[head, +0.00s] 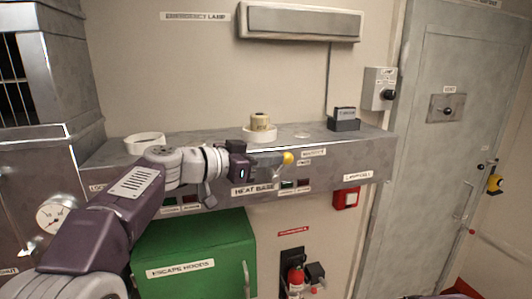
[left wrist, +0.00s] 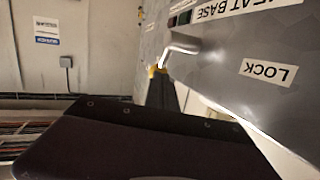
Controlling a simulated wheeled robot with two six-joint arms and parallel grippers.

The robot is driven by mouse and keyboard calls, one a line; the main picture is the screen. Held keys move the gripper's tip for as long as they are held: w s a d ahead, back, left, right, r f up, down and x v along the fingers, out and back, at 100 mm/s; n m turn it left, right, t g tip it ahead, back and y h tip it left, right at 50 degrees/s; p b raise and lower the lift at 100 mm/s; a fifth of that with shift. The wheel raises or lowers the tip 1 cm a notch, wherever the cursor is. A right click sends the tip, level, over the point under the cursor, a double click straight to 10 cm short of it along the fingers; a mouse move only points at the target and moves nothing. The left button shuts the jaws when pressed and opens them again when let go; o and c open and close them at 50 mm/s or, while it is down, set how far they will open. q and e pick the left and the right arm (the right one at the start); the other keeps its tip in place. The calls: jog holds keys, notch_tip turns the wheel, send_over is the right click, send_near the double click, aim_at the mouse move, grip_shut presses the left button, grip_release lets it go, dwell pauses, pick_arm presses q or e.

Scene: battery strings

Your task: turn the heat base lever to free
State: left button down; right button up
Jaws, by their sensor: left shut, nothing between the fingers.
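The heat base lever has a yellow knob (head: 288,158) on a short metal rod at the front face of the grey shelf unit. The label "HEAT BASE" (head: 253,190) is below and left of it. In the left wrist view the bent rod (left wrist: 185,43) and knob (left wrist: 158,70) show, with an upside-down "LOCK" label (left wrist: 268,72) on the panel. My left gripper (head: 272,160) is shut and empty, its tip just left of the knob. In the left wrist view its fingers (left wrist: 161,88) end at the knob; I cannot tell if they touch. My right gripper is out of view.
Tape rolls (head: 259,132) and a dark box (head: 343,119) stand on the shelf top (head: 210,145). A green escape hoods cabinet (head: 195,250) is below my left arm.

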pick_arm(q)
jog(key=shift+w+d+g+y, duration=0.3)
jog(key=shift+d+y, duration=0.2)
jog(key=shift+d, duration=0.2)
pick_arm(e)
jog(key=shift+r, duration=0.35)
pick_arm(q)
jog(key=shift+s, duration=0.1)
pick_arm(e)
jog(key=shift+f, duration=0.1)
